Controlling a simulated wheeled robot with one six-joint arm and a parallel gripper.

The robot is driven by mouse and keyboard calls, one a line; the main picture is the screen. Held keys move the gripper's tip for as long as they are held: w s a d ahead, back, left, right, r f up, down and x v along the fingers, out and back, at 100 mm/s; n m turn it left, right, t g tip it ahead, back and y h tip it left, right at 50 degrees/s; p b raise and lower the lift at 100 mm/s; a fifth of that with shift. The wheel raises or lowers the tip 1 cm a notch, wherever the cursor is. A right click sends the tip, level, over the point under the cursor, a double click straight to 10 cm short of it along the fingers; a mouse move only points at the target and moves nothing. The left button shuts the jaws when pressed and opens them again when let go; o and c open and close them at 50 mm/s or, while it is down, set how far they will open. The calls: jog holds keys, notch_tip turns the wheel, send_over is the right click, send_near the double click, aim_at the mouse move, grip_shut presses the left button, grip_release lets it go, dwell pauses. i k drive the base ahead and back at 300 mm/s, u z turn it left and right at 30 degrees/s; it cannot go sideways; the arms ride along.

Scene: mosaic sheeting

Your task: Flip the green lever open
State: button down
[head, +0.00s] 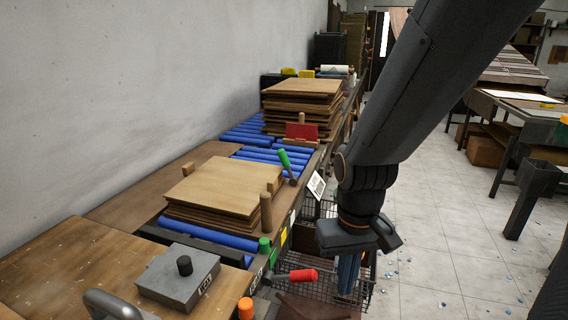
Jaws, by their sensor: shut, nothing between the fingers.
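The green lever (284,159) stands at the right edge of the roller conveyor, beyond the near board stack. Its green grip leans up and to the left from a dark base. My gripper (348,278) hangs at the end of my dark arm, right of the conveyor and nearer than the lever. It points down, shut and empty, and is apart from the lever. My arm covers part of the background, but the lever is in plain view.
A near board stack (220,187) and a taller far stack (302,88) rest on blue rollers (245,133). A wire basket (325,290) stands below.

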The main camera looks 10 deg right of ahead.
aim_at(293, 179)
jog(key=z, duration=2.45)
jog(key=i, duration=1.45)
jog(key=u, duration=3.4)
jog(key=i, duration=0.5)
